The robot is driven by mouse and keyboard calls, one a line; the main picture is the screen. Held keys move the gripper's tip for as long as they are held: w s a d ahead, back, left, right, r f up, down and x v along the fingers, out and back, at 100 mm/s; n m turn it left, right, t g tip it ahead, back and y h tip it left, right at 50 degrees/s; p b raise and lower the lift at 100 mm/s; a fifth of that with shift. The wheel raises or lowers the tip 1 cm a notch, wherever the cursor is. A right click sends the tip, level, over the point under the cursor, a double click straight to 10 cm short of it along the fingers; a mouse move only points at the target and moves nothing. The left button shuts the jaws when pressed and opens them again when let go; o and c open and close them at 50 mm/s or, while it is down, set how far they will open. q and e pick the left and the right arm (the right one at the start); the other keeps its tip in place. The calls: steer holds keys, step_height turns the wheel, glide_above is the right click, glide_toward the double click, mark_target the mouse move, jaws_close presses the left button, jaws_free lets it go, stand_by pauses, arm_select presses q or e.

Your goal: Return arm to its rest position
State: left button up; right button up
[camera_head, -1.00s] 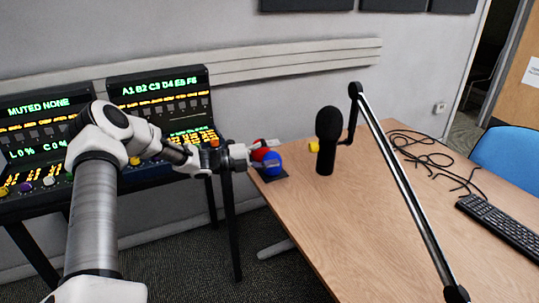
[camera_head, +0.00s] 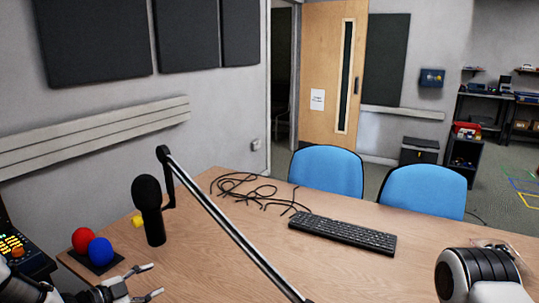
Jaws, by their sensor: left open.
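My left gripper (camera_head: 155,279) is at the bottom left, over the table's near-left edge. Its two fingers are spread with nothing between them. It is apart from the dark pad, to the right of and below it in the picture. Most of the left arm is out of view. A white and black part of my right arm shows at the bottom right, but no right gripper fingers are visible.
A red ball (camera_head: 83,240) and a blue ball (camera_head: 100,251) sit on the dark pad. A microphone (camera_head: 149,208), its boom arm (camera_head: 225,222), tangled black cables (camera_head: 245,187) and a keyboard (camera_head: 342,233) occupy the wooden table (camera_head: 225,275). Blue chairs (camera_head: 326,172) stand behind.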

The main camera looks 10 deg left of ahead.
arm_select(q)
steer(key=s+d+f+n, duration=0.1)
steer(key=d+f, duration=0.1)
steer(key=s+d+f+n+g, duration=0.1)
steer(key=d+f, duration=0.1)
steer(key=s+d+f+n+g+y, duration=0.1)
steer(key=d+f, duration=0.1)
steer(key=f, duration=0.1)
steer(key=shift+s+n, duration=0.3)
steer(key=shift+n, duration=0.1)
steer(key=s+d+f+n+g+y, duration=0.2)
steer(key=s+d+f+n+g, duration=0.25)
steer(key=s+f, duration=0.6)
steer(key=s+f+n+g+y, duration=0.2)
steer(key=s+n+g, duration=0.1)
steer(key=s, duration=0.8)
steer(key=s+d+f+n+g+y, duration=0.1)
steer(key=s+f+n+g+y, duration=0.1)
steer(key=s, duration=0.9)
steer(key=shift+d+n+g, duration=0.15)
steer(key=shift+n+g, duration=0.5)
steer(key=shift+n, duration=0.3)
